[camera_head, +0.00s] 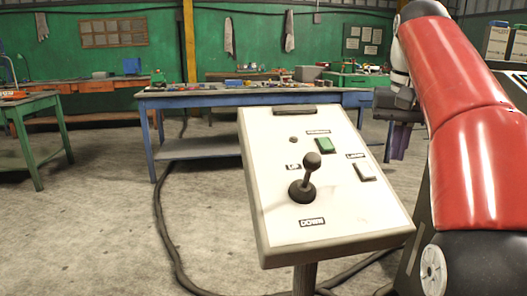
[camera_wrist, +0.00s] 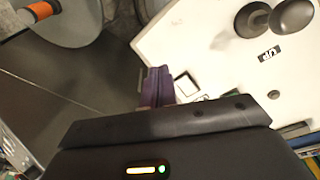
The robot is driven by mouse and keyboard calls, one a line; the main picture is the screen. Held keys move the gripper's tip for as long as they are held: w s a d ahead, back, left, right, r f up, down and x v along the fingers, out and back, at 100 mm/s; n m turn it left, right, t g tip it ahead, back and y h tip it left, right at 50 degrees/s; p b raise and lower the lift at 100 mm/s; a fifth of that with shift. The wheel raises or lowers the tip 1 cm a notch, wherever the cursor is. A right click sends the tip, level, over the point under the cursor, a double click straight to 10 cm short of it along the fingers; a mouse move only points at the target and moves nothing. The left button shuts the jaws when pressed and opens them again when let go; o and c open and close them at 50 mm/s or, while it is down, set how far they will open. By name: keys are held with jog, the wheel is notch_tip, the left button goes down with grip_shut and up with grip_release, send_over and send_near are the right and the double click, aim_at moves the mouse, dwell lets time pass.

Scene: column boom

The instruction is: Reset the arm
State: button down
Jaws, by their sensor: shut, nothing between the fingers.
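My gripper (camera_head: 399,148) is at the upper right of the head view, below the upper part of my red arm. Its purple fingers point down, to the right of the control box's upper edge, and are partly hidden by the arm. In the wrist view the purple fingers (camera_wrist: 157,84) are together with nothing between them. They are beside the white panel's edge; I cannot tell how far above it. My red arm (camera_head: 468,130) is bent and fills the right side of the head view.
A tilted white control box (camera_head: 270,215) on a post stands in front, with a black joystick (camera_head: 310,175), green button (camera_head: 324,145) and white button (camera_head: 364,172). A cable lies on the floor. A blue workbench (camera_head: 215,101) stands behind. Open floor lies to the left.

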jog(key=s+a+f+n+t, duration=0.1)
jog(key=s+a+f, duration=0.2)
jog(key=s+f, duration=0.3)
jog(key=s+a+f+n+t, duration=0.1)
jog(key=s+a+f, duration=0.2)
jog(key=s+f, duration=0.4)
jog(key=s+a+f+n+t, duration=0.1)
jog(key=s+a+f, duration=0.2)
jog(key=f, duration=1)
jog(key=s, duration=0.3)
jog(key=shift+s+a+f+n+t+y, duration=0.25)
jog(key=shift+f+n+t+y, duration=0.05)
jog(key=shift+f+n+t, duration=0.1)
